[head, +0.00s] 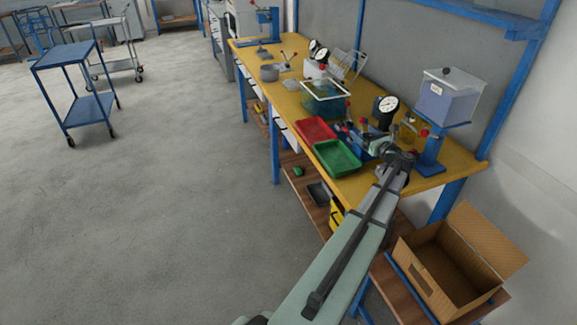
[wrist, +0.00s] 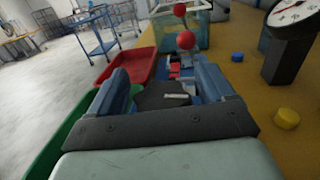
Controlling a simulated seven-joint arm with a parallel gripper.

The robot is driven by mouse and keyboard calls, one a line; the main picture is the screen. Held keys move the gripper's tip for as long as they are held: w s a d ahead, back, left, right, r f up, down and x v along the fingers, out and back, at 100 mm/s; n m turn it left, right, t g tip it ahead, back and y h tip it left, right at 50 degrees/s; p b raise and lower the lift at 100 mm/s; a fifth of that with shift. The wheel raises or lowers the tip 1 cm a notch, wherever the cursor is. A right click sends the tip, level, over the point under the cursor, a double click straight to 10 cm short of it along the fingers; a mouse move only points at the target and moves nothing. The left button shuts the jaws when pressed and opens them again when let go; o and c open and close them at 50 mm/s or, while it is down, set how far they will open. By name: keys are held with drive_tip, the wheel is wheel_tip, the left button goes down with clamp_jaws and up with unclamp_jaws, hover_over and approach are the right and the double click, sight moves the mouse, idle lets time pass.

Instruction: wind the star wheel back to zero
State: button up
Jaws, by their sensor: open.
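In the wrist view, two red balls, one on a thin rod (wrist: 180,9) and one lower (wrist: 186,40), stand just beyond my fingertips. They may be spoke ends of the star wheel, but no full wheel shows. A blue fixture with red parts (wrist: 175,68) lies beneath them, partly hidden by my gripper. My gripper (wrist: 163,78) is open, its two blue-grey fingers apart, pointing at this fixture with no visible hold. In the head view my gripper (head: 361,138) is low over the bench, right of the green tray. A dial gauge (head: 386,106) stands behind it; its reading is too small to tell.
A green tray (head: 337,158) and a red tray (head: 315,130) lie left of my gripper. A blue stand with a clear hopper (head: 447,95) is at the right. A yellow cap (wrist: 287,119) and a blue cap (wrist: 237,57) lie on the bench. An open carton (head: 450,265) stands below.

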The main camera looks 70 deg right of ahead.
drive_tip(key=shift+m+g+h, duration=0.5)
drive_tip(key=shift+h, duration=0.1)
drive_tip(key=shift+s+a, duration=0.2)
drive_tip(key=shift+s, duration=0.1)
drive_tip(key=v, duration=1.3)
drive_tip(key=shift+a, duration=0.3)
drive_tip(key=w+a+r, duration=0.2)
drive_tip(key=w, duration=1.3)
drive_tip(key=w+a+f+n+y, duration=0.3)
drive_tip(key=w+a+f, duration=0.1)
drive_tip(key=w, duration=0.5)
drive_tip(key=w+a+f+n+y, duration=0.3)
drive_tip(key=w+a+f, duration=0.1)
drive_tip(key=w, duration=0.4)
drive_tip(key=shift+w+a+f, duration=0.25)
drive_tip(key=shift+w+f, duration=0.1)
drive_tip(key=shift+f, duration=0.55)
